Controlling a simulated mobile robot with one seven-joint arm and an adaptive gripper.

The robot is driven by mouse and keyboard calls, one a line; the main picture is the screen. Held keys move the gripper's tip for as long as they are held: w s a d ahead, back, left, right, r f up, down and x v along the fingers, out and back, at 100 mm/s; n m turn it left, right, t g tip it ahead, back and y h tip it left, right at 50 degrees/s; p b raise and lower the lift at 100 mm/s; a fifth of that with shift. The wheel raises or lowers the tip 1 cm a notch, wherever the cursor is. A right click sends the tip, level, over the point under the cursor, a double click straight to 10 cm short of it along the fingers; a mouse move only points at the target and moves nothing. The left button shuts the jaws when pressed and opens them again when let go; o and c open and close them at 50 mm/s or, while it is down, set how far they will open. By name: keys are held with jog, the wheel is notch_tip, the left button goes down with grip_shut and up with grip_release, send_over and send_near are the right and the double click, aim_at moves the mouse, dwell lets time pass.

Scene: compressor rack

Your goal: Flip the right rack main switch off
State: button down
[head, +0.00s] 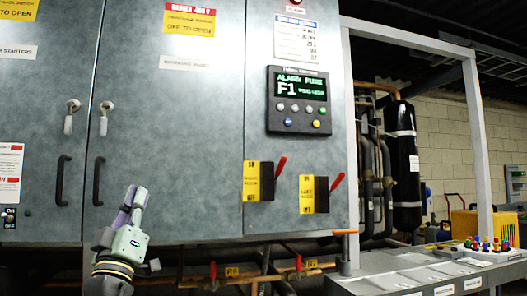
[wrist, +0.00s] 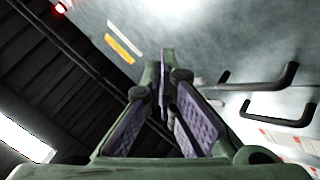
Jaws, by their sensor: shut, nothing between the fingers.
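Two yellow-and-black switches with red levers sit low on the right part of the grey cabinet. The left switch (head: 259,181) and the right switch (head: 314,194) both have their levers angled up to the right. Their label text is too small to read surely, so I cannot tell which is named the right rack main switch. My gripper (head: 136,194) is shut and empty, pointing up in front of the cabinet's lower left, well left of both switches and apart from them. In the wrist view its fingers (wrist: 163,62) are together at the tips; neither switch shows there.
Black door handles (head: 98,181) stick out behind my gripper; they also show in the wrist view (wrist: 265,95). An alarm panel (head: 299,101) is above the switches. Pipes with red valve handles (head: 298,262) run below the cabinet. A white frame post (head: 478,150) stands at the right.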

jog(key=w+d+r+m+g+h+p, duration=0.1)
jog(key=w+d+r+m+g+h, duration=0.2)
jog(key=w+d+h, duration=0.3)
jog(key=w+d+r+m+g+h+p, duration=0.1)
jog(key=w+d+r+m+g+h, duration=0.2)
jog(key=d+h, duration=1)
jog(key=w+d+g, duration=0.1)
jog(key=w, duration=0.2)
jog(key=shift+w+d+r+m, duration=0.15)
jog(key=shift+d+r+m, duration=0.05)
jog(key=shift+m, duration=0.2)
notch_tip(320, 180, up, 7)
jog(key=p, duration=0.5)
send_over(279, 170)
jog(key=w+a, duration=0.1)
jog(key=a, duration=0.3)
jog(key=shift+f, duration=0.2)
jog(key=shift+s+d+f+p, duration=0.1)
jog(key=shift+s+d+f, duration=0.2)
jog(key=shift+f, duration=0.3)
jog(key=shift+s+d+f+p, duration=0.2)
jog(key=shift+s+f, duration=0.1)
jog(key=shift+f, duration=0.35)
jog(key=shift+s+d+f+p, duration=0.1)
jog(key=shift+s+d+f, duration=0.2)
jog(key=shift+f, duration=0.3)
jog(key=shift+s, duration=0.1)
